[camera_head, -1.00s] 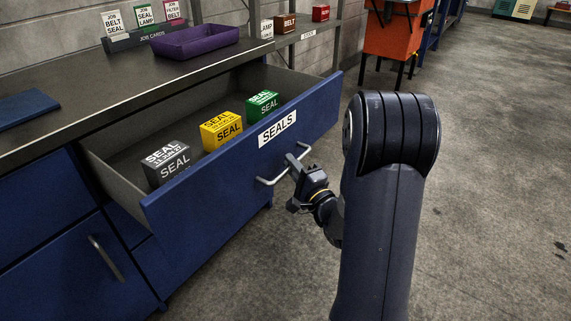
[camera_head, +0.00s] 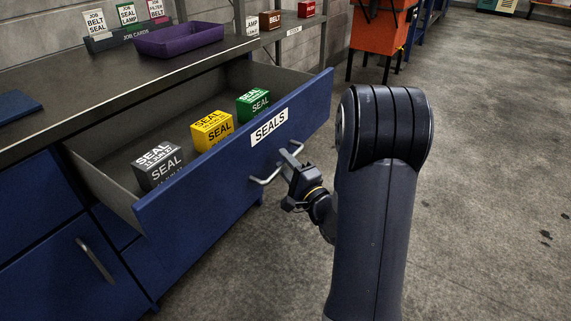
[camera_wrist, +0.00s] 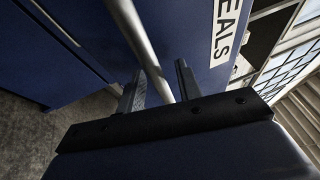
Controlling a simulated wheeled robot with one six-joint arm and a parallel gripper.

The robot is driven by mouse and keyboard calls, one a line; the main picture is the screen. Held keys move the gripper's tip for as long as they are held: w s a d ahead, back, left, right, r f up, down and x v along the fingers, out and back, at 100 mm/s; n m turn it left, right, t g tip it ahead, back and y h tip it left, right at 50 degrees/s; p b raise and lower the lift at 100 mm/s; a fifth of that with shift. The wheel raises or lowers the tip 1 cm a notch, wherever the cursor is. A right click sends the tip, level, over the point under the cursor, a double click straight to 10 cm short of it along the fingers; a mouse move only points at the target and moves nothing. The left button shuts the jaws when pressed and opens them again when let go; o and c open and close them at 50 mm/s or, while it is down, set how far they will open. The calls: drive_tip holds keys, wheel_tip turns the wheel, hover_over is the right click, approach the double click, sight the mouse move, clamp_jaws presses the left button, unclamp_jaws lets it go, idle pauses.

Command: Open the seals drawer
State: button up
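The blue seals drawer (camera_head: 205,180), labelled SEALS (camera_head: 269,127), stands pulled well out from under the bench. Inside lie a dark grey SEAL box (camera_head: 160,165), a yellow one (camera_head: 212,130) and a green one (camera_head: 253,104). My gripper (camera_head: 287,163) is at the bar handle (camera_head: 263,180) on the drawer front. In the wrist view my gripper (camera_wrist: 160,88) has its two fingers on either side of the handle bar (camera_wrist: 143,45), with a gap visible beside the bar. The gripper looks open around the handle.
The dark bench top (camera_head: 60,120) carries a purple tray (camera_head: 180,38), job cards (camera_head: 128,13) and a blue mat (camera_head: 18,105). An orange cabinet (camera_head: 378,30) stands behind. A closed blue cupboard (camera_head: 70,270) is at lower left. Floor at right is clear.

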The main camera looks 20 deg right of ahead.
drive_tip(key=shift+s, duration=0.1)
drive_tip(key=v, duration=1)
drive_tip(key=shift+s+p, duration=0.3)
drive_tip(key=shift+p, duration=0.15)
drive_tip(key=shift+w+f, duration=0.1)
drive_tip(key=shift+f, duration=0.05)
drive_tip(key=b+x, duration=0.1)
drive_tip(key=x, duration=1)
